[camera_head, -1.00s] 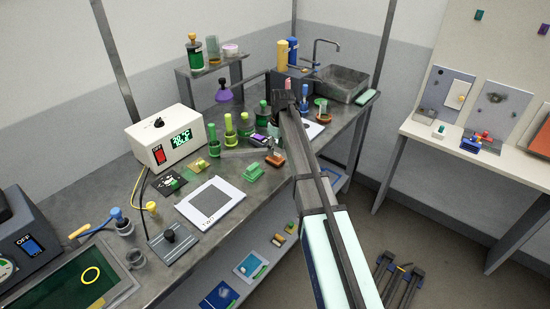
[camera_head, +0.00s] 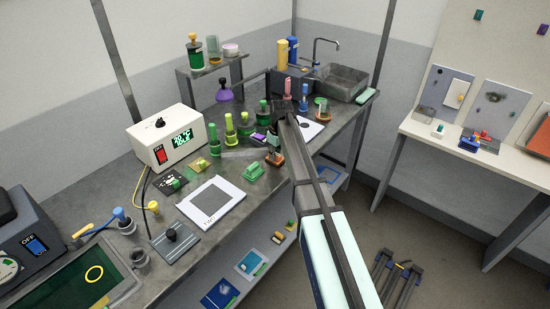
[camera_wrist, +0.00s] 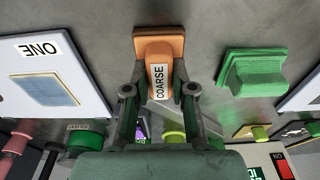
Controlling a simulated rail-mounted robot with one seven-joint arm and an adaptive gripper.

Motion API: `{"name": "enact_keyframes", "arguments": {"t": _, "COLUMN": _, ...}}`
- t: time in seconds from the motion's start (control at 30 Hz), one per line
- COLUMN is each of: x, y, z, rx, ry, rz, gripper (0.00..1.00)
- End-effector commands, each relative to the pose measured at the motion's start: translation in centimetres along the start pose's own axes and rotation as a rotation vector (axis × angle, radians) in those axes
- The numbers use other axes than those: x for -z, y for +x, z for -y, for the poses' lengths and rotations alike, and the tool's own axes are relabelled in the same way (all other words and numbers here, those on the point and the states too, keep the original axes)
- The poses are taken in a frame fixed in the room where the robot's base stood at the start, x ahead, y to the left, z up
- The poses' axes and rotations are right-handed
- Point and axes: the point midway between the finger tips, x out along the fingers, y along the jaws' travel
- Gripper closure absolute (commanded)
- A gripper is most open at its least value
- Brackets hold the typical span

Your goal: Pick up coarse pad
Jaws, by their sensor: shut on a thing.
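The coarse pad (camera_wrist: 158,55) is an orange block with a raised grip and a white label reading COARSE, at the upper middle of the wrist view. In the head view it is a small orange piece (camera_head: 275,159) on the metal bench (camera_head: 150,268). My gripper (camera_wrist: 157,88) has one finger on each side of the pad's raised grip and is shut on it. In the head view my gripper (camera_head: 272,142) is directly above the pad, partly hidden by my arm. I cannot tell whether the pad touches the bench.
A green pad (camera_wrist: 252,70) of similar shape lies to the right in the wrist view. A white board marked ONE (camera_wrist: 50,75) lies to the left. Several green bottles (camera_head: 229,124) stand behind the gripper. A white-framed grey panel (camera_head: 211,200) lies nearer on the bench.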

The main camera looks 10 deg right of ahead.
Motion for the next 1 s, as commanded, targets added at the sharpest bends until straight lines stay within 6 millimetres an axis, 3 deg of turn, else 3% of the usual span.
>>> {"name": "enact_keyframes", "arguments": {"t": 0.27, "x": 0.1, "y": -0.5, "z": 0.0, "rx": -0.001, "ry": 0.0, "rz": -0.001, "gripper": 1.0}}
{"name": "enact_keyframes", "arguments": {"t": 0.47, "x": 0.3, "y": -2.2, "z": -0.1, "rx": -0.002, "ry": 0.0, "rz": -0.002, "gripper": 1.0}}
{"name": "enact_keyframes", "arguments": {"t": 0.67, "x": 0.8, "y": -5.9, "z": -0.1, "rx": -0.003, "ry": 0.0, "rz": -0.003, "gripper": 1.0}}
{"name": "enact_keyframes", "arguments": {"t": 1.0, "x": 1.9, "y": -14.5, "z": -0.1, "rx": -0.002, "ry": 0.0, "rz": -0.003, "gripper": 1.0}}
